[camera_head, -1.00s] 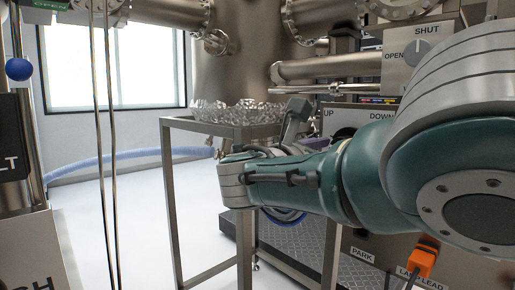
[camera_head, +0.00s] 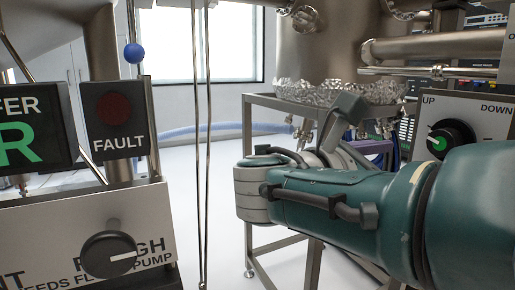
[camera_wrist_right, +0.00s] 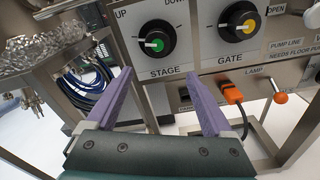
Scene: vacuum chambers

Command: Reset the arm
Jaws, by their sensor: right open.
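My right arm comes in from the right in the head view, its green forearm stretching left across the frame and its wrist bending back. Its gripper (camera_head: 372,147) is partly hidden behind the arm; a bit of purple finger shows. In the right wrist view, the two purple fingers of this gripper (camera_wrist_right: 159,73) are spread apart with nothing between them. They point at a grey panel with a green-centred STAGE knob (camera_wrist_right: 157,38) and a yellow-centred GATE knob (camera_wrist_right: 242,25). My left gripper is out of view.
An orange plug (camera_wrist_right: 238,93) and an orange-tipped lever (camera_wrist_right: 281,98) sit on the panel below the knobs. A metal frame stand (camera_head: 250,215) is beside my arm. At left are a FAULT lamp box (camera_head: 116,115) and a ROUGH PUMP knob (camera_head: 109,254).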

